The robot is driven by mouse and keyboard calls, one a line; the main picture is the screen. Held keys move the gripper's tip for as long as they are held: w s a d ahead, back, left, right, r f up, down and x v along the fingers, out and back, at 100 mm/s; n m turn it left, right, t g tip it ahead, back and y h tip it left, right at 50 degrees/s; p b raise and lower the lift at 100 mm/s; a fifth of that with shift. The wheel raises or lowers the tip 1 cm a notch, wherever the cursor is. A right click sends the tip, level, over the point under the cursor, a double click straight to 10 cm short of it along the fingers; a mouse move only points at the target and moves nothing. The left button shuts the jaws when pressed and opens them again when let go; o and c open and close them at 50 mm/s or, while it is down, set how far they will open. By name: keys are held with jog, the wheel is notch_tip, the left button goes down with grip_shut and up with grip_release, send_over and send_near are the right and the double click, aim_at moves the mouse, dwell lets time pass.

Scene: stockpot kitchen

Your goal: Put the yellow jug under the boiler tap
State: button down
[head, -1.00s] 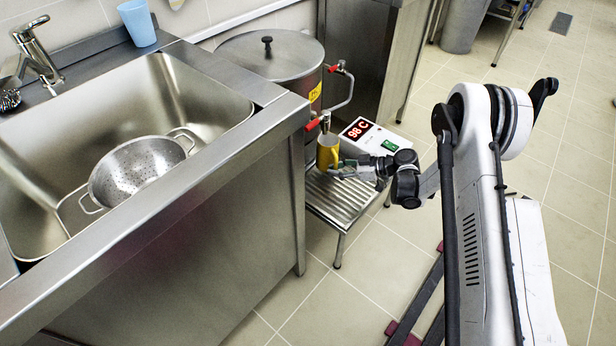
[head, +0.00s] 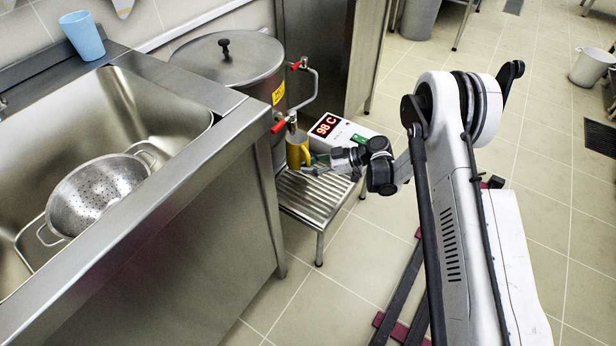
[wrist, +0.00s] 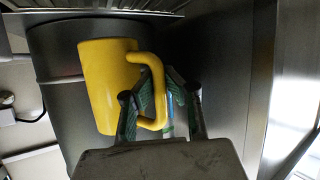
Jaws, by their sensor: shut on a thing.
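The yellow jug (head: 297,155) is at the boiler (head: 232,72), upright and just below the lower tap (head: 290,121), which has a red handle. My gripper (head: 316,166) is at the jug's right side, shut on its handle. In the wrist view, the jug (wrist: 104,88) shows large, and the fingers of my gripper (wrist: 157,88) are on either side of the handle. The jug is over the slatted metal stand (head: 318,205); I cannot tell whether its base touches the slats. The inside of the jug is hidden.
A white box (head: 340,132) with a red "98 C" display stands right behind the jug. The steel sink unit (head: 180,215) is close on the left, with a colander (head: 98,195) in its basin. A blue cup (head: 82,36) is at the back. Floor is clear in front of the stand.

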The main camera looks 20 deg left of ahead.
jog(key=shift+f+b, duration=0.85)
jog(key=shift+f, duration=2)
jog(key=shift+f, duration=0.15)
jog(key=c, duration=1.9)
grip_release()
jog(key=shift+r, duration=0.2)
jog(key=p+v, duration=0.4)
jog(key=v, duration=0.8)
